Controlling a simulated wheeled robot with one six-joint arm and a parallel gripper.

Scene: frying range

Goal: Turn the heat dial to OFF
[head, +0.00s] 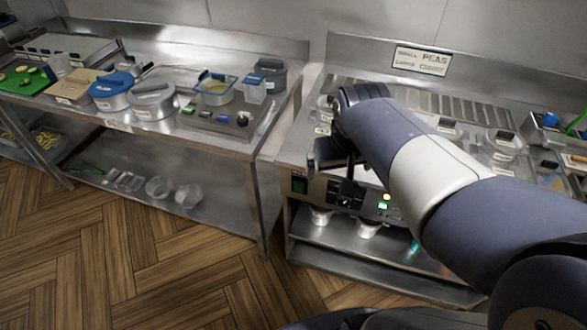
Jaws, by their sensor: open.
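A yellow light (387,197) and a green-lit display (384,206) glow further right on the panel. My gripper (347,190) is open and points down in front of the panel, between the green switch and the lights. The heat dial cannot be told apart from the dark shapes at my gripper; it may be hidden behind it. I cannot tell whether the fingers touch anything.
My arm covers much of the range top. A sign (421,61) stands at the back. Metal cups (368,229) stand on the shelf below the panel. A steel table (226,138) with pots and containers stands at left. The wooden floor (150,270) in front is clear.

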